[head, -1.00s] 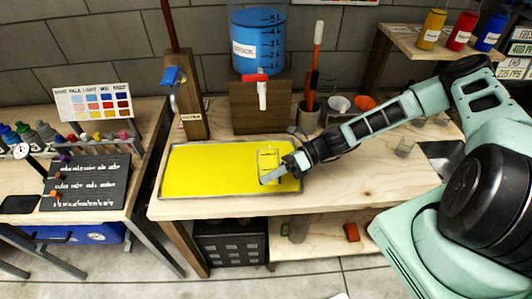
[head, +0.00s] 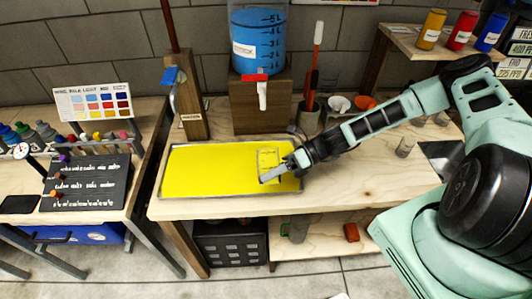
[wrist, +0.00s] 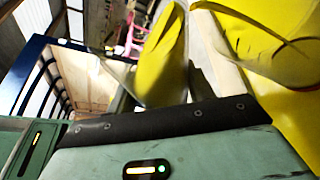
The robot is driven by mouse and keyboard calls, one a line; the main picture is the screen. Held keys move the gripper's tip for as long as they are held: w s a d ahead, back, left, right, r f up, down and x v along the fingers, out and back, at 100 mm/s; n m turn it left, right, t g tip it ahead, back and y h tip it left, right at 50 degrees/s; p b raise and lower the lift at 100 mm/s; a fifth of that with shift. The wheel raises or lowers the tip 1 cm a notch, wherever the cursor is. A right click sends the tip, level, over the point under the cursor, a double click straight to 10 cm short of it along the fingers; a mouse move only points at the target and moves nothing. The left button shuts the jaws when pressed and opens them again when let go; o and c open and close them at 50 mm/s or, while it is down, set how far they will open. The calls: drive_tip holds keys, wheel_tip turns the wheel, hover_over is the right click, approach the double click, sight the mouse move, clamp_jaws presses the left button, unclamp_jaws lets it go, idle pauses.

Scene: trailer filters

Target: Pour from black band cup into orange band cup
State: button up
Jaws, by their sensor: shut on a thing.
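My gripper (head: 282,171) is over the right part of a yellow-filled tray (head: 205,175) on the wooden bench. It is shut on a see-through cup (head: 268,160) that looks yellow against the tray; I cannot tell its contents or its band colour. In the wrist view, yellow shapes (wrist: 165,60) show beyond the dark edge of my gripper, with more yellow at the right. A clear cup (head: 405,147) stands on the bench right of my forearm, its band not readable. I cannot tell which cup has the black or orange band.
A blue tank (head: 258,40) with a red-handled tap stands on a wooden block behind the tray. A holder with brushes (head: 308,120), a white funnel (head: 338,104) and an orange funnel (head: 364,102) are at the back. Bare bench (head: 350,180) lies right of the tray.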

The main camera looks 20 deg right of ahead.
drive_tip(key=shift+s+r+m, duration=0.1)
drive_tip(key=shift+r+m, duration=0.15)
drive_tip(key=shift+m, duration=0.05)
idle(0.8)
drive_tip(key=shift+f+m+g+y+b, duration=0.1)
drive_tip(key=shift+m+g+y+b, duration=0.3)
drive_tip(key=shift+m+b, duration=0.4)
idle(2.0)
